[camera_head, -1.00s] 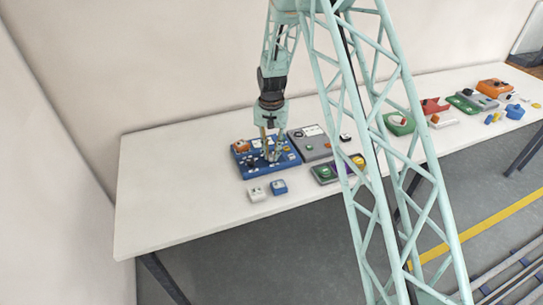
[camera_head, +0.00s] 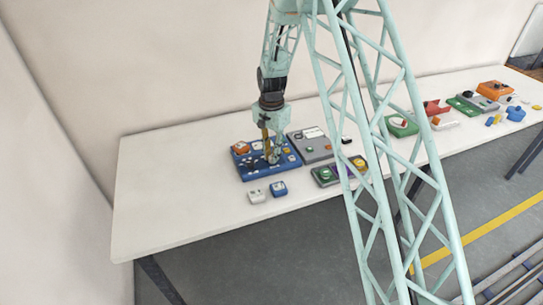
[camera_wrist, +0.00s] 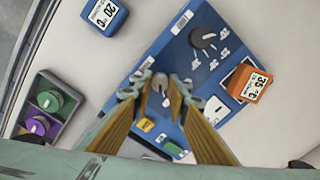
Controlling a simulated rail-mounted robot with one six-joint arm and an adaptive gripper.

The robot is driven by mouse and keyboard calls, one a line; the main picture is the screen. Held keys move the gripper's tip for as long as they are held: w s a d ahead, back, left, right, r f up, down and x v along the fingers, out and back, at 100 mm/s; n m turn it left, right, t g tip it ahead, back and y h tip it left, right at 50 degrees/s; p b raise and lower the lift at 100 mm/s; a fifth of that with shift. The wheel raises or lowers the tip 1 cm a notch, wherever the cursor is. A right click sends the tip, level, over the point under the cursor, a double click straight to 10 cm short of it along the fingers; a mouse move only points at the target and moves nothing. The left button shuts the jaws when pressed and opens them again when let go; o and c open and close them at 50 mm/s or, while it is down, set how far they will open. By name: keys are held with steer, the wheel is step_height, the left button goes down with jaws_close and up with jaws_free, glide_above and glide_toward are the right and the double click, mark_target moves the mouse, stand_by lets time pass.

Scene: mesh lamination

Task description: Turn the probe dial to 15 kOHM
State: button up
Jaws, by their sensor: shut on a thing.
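A blue panel (camera_head: 247,174) lies on the table under my gripper (camera_head: 271,157). It fills the middle of the wrist view (camera_wrist: 168,46). There my gripper (camera_wrist: 160,90) points down at the panel with its two fingertips closed on a small grey knob (camera_wrist: 160,80). The knob is partly hidden by the fingertips, and I cannot read a scale around it. A black dial with a grey pointer (camera_wrist: 204,39) sits on the panel beyond the fingertips, apart from them, with small white labels around it. I cannot make out 15 kOHM on any label.
An orange block marked 35 °C (camera_wrist: 256,87) sits at the panel's edge. A blue block (camera_head: 279,188) and a white block (camera_head: 257,196) stand in front. A box with green and purple knobs (camera_head: 325,179) and a grey panel (camera_head: 312,147) are to the right. Table at left is bare.

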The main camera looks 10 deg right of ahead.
steer(key=o, duration=0.8)
steer(key=shift+o, duration=0.2)
steer(key=shift+r, duration=0.2)
step_height(320, 180, up, 12)
steer(key=shift+f, duration=0.15)
stand_by(0.4)
